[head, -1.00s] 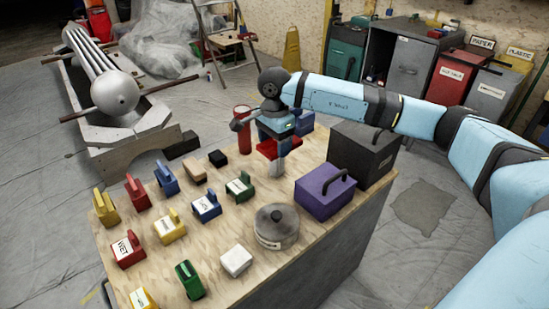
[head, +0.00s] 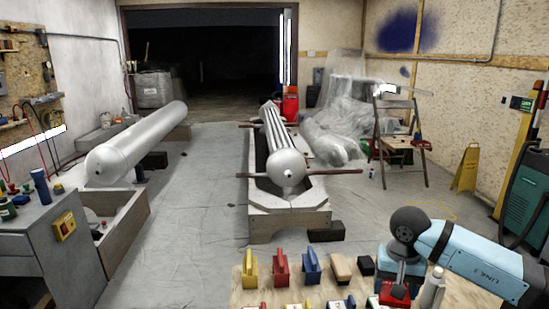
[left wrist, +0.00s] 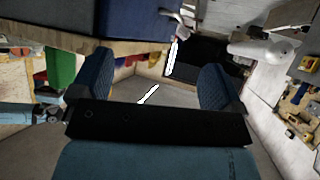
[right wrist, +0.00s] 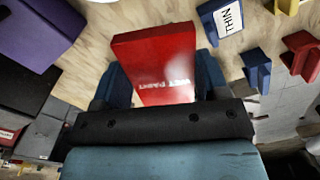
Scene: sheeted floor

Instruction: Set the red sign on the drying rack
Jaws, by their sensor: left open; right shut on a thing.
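The red sign (right wrist: 155,60) is a red block with pale, upside-down "WET PAINT" lettering in the right wrist view. My right gripper (right wrist: 155,88) is shut on it, with a blue finger at each side, above the plywood tabletop. In the head view, part of the red sign (head: 394,296) shows below my right gripper (head: 398,284) at the lower right. My left gripper (left wrist: 158,88) is open and empty in the left wrist view; the head view does not show it. I cannot make out a drying rack in any view.
The plywood worktop (head: 240,292) carries a yellow block (head: 250,270), a red block (head: 281,268) and a blue block (head: 311,268). A purple box (right wrist: 32,28) is near the sign. Beyond stand a metal cylinder on a cradle (head: 287,218) and a stepladder (head: 399,140). Sheeted floor (head: 190,230) lies open between.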

